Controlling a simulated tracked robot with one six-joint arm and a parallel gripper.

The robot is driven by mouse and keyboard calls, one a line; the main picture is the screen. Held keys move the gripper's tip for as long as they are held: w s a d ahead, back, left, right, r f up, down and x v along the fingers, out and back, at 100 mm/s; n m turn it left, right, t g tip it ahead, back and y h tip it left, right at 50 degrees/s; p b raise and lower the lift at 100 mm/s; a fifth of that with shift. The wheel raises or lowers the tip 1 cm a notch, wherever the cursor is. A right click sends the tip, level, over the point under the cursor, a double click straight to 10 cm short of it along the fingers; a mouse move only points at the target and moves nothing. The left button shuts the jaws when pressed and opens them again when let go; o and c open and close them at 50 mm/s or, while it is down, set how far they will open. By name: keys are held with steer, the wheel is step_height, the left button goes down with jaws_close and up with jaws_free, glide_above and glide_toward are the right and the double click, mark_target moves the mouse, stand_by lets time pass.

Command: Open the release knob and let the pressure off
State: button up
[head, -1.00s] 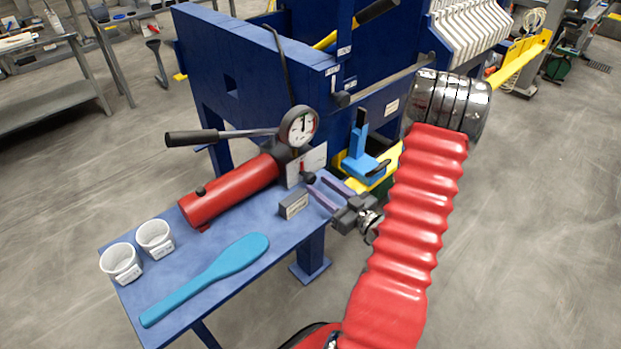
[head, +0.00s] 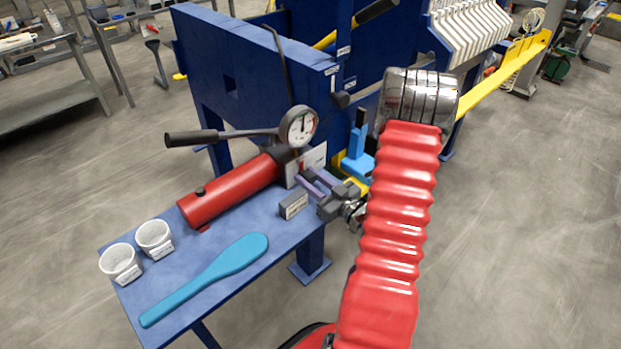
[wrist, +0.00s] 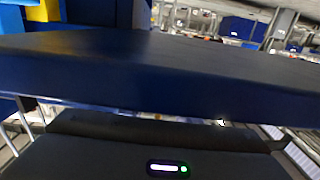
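The red hand-pump cylinder (head: 232,192) lies on the blue bench (head: 185,262), with a round gauge (head: 298,127) and a black-handled lever (head: 192,138) at its right end. Below the gauge is a pale block (head: 313,158). My gripper (head: 304,175) reaches this block from the right; its two purple fingers lie side by side with a gap between them, so it looks open. The release knob is not clear to see; the fingers cover the area in front of the block. The wrist view shows neither fingers nor knob.
A small grey labelled block (head: 293,205) stands just left of my gripper. Two white cups (head: 121,263) and a blue paddle (head: 205,280) lie on the bench. The blue press frame (head: 240,70) rises behind. In the wrist view a dark blue slab (wrist: 150,75) fills the middle.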

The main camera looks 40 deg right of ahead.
steer(key=c, duration=0.4)
steer(key=shift+m, duration=1.6)
steer(key=o, duration=0.7)
steer(key=shift+o, duration=0.2)
steer(key=shift+s, duration=0.15)
steer(key=s, duration=1.3)
steer(key=shift+s+d, duration=0.2)
steer(key=shift+s, duration=0.1)
